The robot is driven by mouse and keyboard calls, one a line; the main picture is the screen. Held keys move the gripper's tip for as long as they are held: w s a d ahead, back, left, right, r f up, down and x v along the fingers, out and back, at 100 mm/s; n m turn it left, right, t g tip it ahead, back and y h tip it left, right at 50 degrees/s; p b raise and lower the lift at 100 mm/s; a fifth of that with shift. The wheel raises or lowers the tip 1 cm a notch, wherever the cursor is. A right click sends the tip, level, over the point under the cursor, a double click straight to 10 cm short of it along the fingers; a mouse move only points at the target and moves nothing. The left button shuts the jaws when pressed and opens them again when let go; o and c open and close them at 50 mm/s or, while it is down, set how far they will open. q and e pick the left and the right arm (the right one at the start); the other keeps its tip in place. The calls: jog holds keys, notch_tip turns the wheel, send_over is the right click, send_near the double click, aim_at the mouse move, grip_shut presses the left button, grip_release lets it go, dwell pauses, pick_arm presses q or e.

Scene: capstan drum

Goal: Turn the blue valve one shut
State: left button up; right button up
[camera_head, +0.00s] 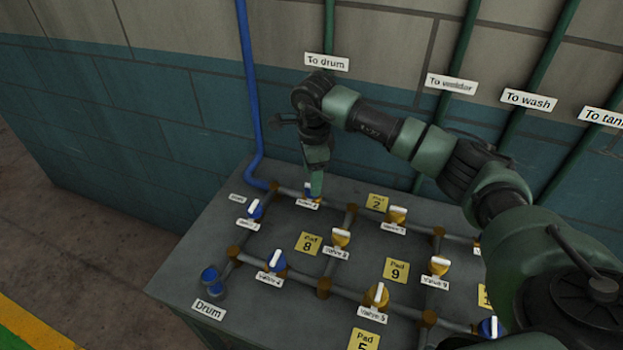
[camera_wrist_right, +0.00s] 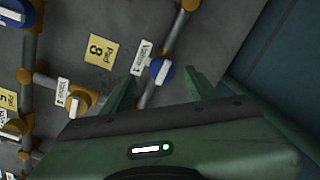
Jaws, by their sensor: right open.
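The blue valve one (camera_head: 310,188) sits on a pipe near the back of the grey bench, partly hidden by my right gripper. In the right wrist view the blue valve (camera_wrist_right: 162,71) shows its white handle and a tag reading Valve 1 (camera_wrist_right: 142,57). The handle looks roughly in line with its pipe. My right gripper (camera_head: 316,184) points down at the valve. In the wrist view its two fingers (camera_wrist_right: 162,88) are open, one on each side of the valve in the picture; I cannot tell whether they touch the handle. My left gripper is not in view.
The bench top (camera_head: 190,255) carries brown-jointed pipes with several yellow valves, including valve 8 (camera_head: 340,238), and other blue valves such as one at the front left (camera_head: 277,262). A blue pipe (camera_head: 250,90) and green pipes run up the wall behind.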

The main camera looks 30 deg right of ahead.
notch_tip(320, 180, down, 3)
jog(key=shift+w+r, duration=0.1)
jog(key=shift+r, duration=0.05)
jog(key=shift+w+d+f+p, duration=0.1)
jog(key=shift+f+p, duration=0.1)
jog(key=shift+f, duration=0.2)
jog(key=shift+w+d+f+p, duration=0.1)
jog(key=shift+f+p, duration=0.05)
jog(key=shift+f, duration=0.2)
jog(key=shift+a, duration=0.1)
grip_shut()
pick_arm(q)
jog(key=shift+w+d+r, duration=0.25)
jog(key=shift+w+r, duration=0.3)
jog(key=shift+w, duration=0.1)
